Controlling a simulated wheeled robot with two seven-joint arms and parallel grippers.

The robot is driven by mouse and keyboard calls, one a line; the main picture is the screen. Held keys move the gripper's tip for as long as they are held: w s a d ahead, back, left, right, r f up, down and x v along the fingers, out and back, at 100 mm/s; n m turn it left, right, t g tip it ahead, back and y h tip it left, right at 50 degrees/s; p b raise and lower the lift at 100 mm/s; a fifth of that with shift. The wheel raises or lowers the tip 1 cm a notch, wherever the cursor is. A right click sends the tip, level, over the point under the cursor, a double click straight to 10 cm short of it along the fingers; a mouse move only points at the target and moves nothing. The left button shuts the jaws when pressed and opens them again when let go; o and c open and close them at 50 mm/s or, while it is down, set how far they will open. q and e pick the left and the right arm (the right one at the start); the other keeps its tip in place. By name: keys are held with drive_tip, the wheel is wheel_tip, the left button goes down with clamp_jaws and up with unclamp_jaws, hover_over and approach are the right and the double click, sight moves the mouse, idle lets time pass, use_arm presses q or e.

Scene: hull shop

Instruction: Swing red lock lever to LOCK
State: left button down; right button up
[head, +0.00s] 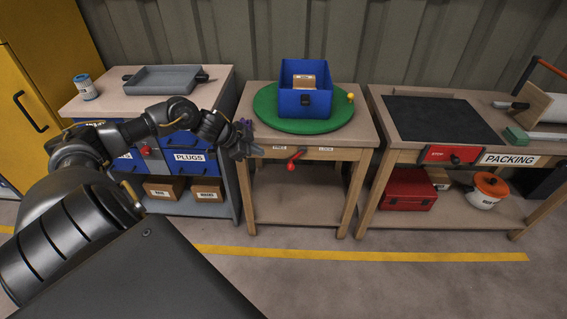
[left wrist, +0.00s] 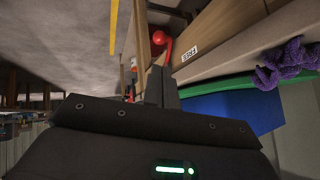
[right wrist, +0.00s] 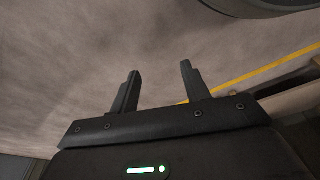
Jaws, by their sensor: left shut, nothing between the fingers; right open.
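The red lock lever (head: 294,162) sits on the front rail of the middle bench, between a left label reading FREE (head: 280,147) and a right label reading LOCK (head: 326,149). Its ball end hangs down toward the left, closer to FREE. In the left wrist view the red lever (left wrist: 161,39) shows beyond the fingertips, beside one label. My left gripper (head: 246,141) is shut and empty at the bench's left front corner, left of the lever and apart from it. My right gripper (right wrist: 158,82) is open and empty over bare floor; it is outside the head view.
A green turntable (head: 266,113) with a blue box (head: 290,102) and a yellow knob (head: 350,97) stands on the middle bench. Purple cord (left wrist: 287,65) lies near the left gripper. A drawer bench (head: 226,88) stands left, a packing bench (head: 381,105) right. Floor in front is clear.

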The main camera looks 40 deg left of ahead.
sight(288, 165)
use_arm(q)
drive_tip(key=b+x, duration=0.2)
drive_tip(key=x, duration=1)
drive_tip(key=shift+w+d+f, duration=0.1)
drive_tip(key=shift+w+f, duration=0.1)
drive_tip(key=shift+f, duration=0.1)
drive_tip(key=shift+w+d+f, duration=0.15)
drive_tip(key=shift+w+f, duration=0.1)
drive_tip(key=shift+f, duration=0.05)
use_arm(e)
drive_tip(key=r, duration=0.4)
drive_tip(key=shift+w+r, duration=0.3)
drive_tip(key=shift+r, duration=0.05)
